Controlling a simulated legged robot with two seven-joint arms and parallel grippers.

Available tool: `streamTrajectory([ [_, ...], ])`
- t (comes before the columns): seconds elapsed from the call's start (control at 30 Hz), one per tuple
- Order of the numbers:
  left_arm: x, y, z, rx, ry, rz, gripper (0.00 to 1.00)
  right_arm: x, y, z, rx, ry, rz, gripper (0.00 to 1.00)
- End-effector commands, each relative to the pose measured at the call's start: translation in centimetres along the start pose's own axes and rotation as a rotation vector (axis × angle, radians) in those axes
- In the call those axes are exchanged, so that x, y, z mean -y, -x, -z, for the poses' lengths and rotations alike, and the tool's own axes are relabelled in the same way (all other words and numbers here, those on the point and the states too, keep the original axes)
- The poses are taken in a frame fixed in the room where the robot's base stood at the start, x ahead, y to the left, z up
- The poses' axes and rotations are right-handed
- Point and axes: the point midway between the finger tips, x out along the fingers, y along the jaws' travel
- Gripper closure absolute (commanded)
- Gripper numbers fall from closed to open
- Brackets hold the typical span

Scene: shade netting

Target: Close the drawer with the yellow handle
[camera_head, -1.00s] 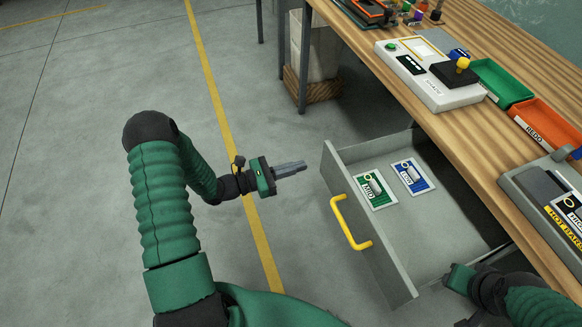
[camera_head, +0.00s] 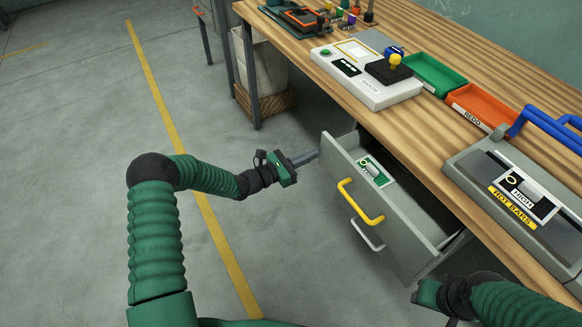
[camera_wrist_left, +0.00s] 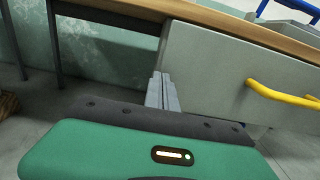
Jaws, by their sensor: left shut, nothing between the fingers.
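The grey drawer (camera_head: 412,232) sticks partly out from under the wooden workbench, with a green-and-white card (camera_head: 374,171) inside. Its yellow handle (camera_head: 360,203) is on the front panel and also shows in the left wrist view (camera_wrist_left: 284,95). My left gripper (camera_head: 314,155) is shut and empty, its tips close to the left end of the drawer front (camera_wrist_left: 222,72). I cannot tell whether they touch it. My right gripper (camera_head: 428,293) is near the drawer's right end, low in the head view; its fingers are hidden.
A second, silver handle (camera_head: 367,235) shows below the drawer. The workbench (camera_head: 420,155) carries a control box (camera_head: 365,78), a green tray (camera_head: 432,74), an orange tray (camera_head: 482,104) and a grey machine with blue handles (camera_head: 520,180). Floor left of the drawer is clear.

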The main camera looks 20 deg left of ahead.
Motion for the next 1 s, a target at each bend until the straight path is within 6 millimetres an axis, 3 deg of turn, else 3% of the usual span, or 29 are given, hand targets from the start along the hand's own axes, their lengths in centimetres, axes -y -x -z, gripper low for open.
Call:
streamTrajectory([
  [0.2, 0.4, -5.9, 0.2, 0.0, -0.005, 0.003, 1.0, 0.0, -1.6, -0.3, -0.002, -0.001, 0.0, 0.61],
  [0.4, 0.3, -9.4, 0.1, 0.0, -0.003, 0.003, 1.0, 0.0, -2.7, -0.5, -0.003, -0.002, 0.0, 0.61],
  [0.63, 0.2, -11.6, 0.0, -0.001, -0.003, 0.001, 1.0, 0.0, -3.3, -0.7, -0.003, -0.002, 0.0, 0.61],
  [1.0, 0.3, -12.3, -0.2, -0.001, -0.002, 0.002, 1.0, 0.0, -3.4, -0.7, -0.003, -0.002, 0.0, 0.61],
])
